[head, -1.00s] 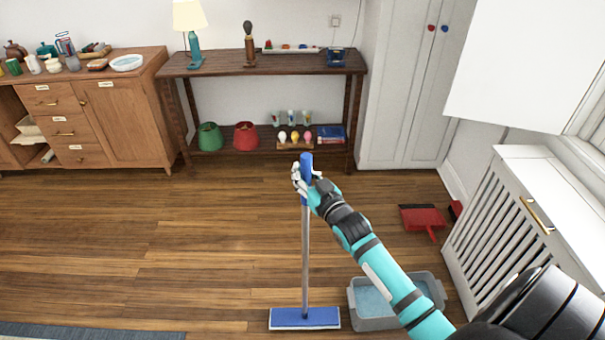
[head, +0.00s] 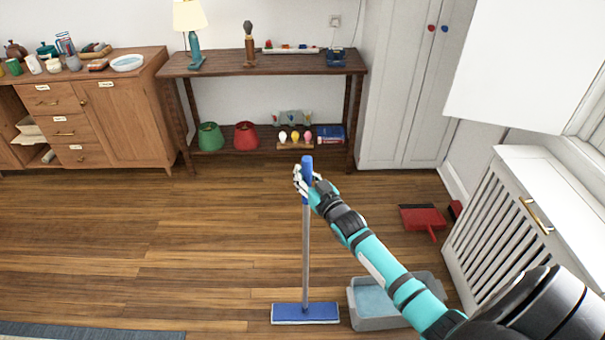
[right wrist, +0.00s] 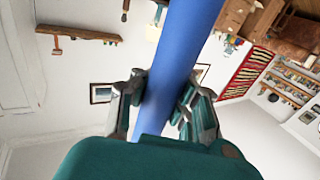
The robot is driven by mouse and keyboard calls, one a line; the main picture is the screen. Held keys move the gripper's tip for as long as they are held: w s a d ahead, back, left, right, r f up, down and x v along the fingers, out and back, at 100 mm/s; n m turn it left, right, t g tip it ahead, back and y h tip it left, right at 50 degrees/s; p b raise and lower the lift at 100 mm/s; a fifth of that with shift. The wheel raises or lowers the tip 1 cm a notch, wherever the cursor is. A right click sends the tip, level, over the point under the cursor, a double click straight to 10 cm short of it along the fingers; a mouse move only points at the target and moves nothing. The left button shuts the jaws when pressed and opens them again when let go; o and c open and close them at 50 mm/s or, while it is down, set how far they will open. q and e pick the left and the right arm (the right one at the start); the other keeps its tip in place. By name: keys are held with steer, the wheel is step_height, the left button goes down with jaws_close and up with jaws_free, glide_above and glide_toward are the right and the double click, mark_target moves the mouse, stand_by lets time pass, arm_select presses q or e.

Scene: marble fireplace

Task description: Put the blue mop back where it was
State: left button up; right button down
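The blue mop (head: 305,255) stands upright on the wooden floor, its flat blue head (head: 305,313) at or very near the boards. My right gripper (head: 302,182) is at the blue grip at the top of the handle. In the right wrist view, the blue handle (right wrist: 175,75) runs between the two fingers of that gripper (right wrist: 160,105), which close around it from both sides. My left gripper is not in the head view.
A grey basin (head: 385,318) with pale blue contents stands right of the mop head, partly behind my right arm. A red dustpan (head: 423,218) lies near the white slatted radiator cover (head: 520,225). A dark wooden console table (head: 260,64) stands behind. Floor left of the mop is clear.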

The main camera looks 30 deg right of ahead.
steer(key=c, duration=1.9)
jaws_free()
steer(key=o, duration=0.4)
